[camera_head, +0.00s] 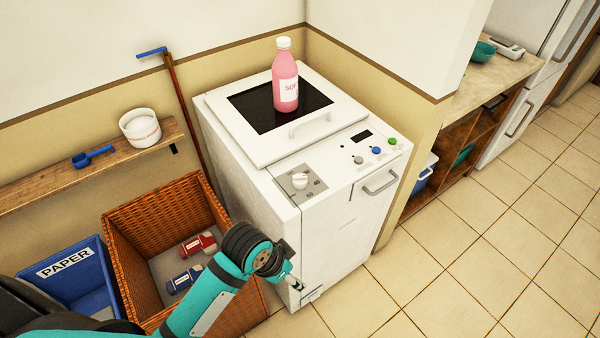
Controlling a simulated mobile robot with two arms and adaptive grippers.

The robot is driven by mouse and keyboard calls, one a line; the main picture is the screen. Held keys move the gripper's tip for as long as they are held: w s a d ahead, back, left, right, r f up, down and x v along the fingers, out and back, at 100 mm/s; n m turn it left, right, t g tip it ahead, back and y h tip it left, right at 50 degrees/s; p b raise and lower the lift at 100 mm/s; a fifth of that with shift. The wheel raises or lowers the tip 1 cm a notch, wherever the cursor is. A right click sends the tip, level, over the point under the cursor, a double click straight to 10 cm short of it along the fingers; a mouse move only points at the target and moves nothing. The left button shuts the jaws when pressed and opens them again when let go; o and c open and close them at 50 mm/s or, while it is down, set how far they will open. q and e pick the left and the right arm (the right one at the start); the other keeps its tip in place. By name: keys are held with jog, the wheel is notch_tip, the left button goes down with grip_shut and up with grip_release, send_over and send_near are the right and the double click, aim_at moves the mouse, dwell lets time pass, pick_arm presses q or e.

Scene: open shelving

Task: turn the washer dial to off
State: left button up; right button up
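The white washer (345,235) stands against the wall in the middle of the view. Its white round dial (300,181) sits on a grey square panel at the front left of the top. Small marks surround the dial, one reading like 60; which mark it points to is too small to tell. My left gripper (296,284) is low by the washer's lower front left corner, well below the dial and apart from it. Its fingers are small and partly hidden by the wrist, so their opening is unclear. My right gripper is out of view.
A pink bottle (285,80) stands on the dark lid window. Buttons (376,150) and a drawer handle (380,183) are right of the dial. A wicker basket (122,232) with two bottles and a blue PAPER bin (90,282) stand left. Tiled floor (460,240) is clear.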

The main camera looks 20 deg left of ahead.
pick_arm(q)
jog(key=w+d+r+m, duration=0.4)
jog(key=w, duration=0.2)
notch_tip(320, 180, up, 19)
jog(key=m+g+y, duration=0.3)
jog(key=m, duration=0.4)
send_over(300, 176)
notch_tip(300, 176, down, 17)
jog(key=p, duration=0.2)
jog(key=shift+f+p, duration=0.2)
jog(key=shift+p, duration=0.2)
